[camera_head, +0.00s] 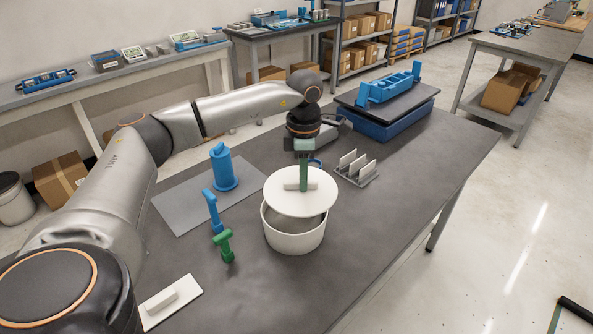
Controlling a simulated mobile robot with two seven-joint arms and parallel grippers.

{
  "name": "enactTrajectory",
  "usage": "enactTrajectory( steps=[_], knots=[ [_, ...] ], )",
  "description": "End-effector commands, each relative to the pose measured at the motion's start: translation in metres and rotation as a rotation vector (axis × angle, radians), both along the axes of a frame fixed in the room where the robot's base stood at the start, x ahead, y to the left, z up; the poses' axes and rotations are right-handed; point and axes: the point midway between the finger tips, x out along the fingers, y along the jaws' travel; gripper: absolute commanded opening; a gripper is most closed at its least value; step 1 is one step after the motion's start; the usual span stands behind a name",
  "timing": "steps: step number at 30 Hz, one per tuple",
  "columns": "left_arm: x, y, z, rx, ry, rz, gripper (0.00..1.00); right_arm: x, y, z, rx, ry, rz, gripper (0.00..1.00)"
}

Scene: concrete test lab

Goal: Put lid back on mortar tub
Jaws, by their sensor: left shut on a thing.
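The mortar tub (292,238) is a round, off-white open tub standing upright on the dark table. The white round lid (318,203) is above the tub's mouth, shifted toward its far side, and leaves part of the opening showing at the front. My left gripper (303,182) reaches down over the lid and is shut on its handle. I cannot tell whether the lid touches the rim at the far side. My right gripper is not in view.
On the table (400,220) stand a blue cylinder (225,170), a blue tool (213,211), a green tool (226,246), a white float (171,300), a rack with white plates (355,168) and a blue fixture (388,100). The table right of the tub is clear.

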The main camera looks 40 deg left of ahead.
Motion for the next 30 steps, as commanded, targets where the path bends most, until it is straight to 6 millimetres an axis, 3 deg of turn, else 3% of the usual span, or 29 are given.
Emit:
enactTrajectory(
  steps=[3, 7, 14, 25, 30],
  knots=[
    [0.0, 0.015, 0.001, -0.002, 0.007, 0.149, 0.0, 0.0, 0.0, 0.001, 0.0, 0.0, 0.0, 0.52],
    [0.001, 0.021, 0.0, -0.004, 0.009, 0.218, 0.0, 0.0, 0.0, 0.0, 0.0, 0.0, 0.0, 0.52],
    [0.001, 0.022, -0.01, -0.004, 0.009, 0.226, 0.0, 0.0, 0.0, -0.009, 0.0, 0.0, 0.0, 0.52],
    [0.0, 0.021, -0.045, -0.003, 0.008, 0.223, 0.0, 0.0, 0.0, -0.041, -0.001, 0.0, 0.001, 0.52],
    [0.001, 0.021, -0.057, -0.004, 0.009, 0.222, 0.0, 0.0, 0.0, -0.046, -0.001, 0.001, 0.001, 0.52]
  ],
)
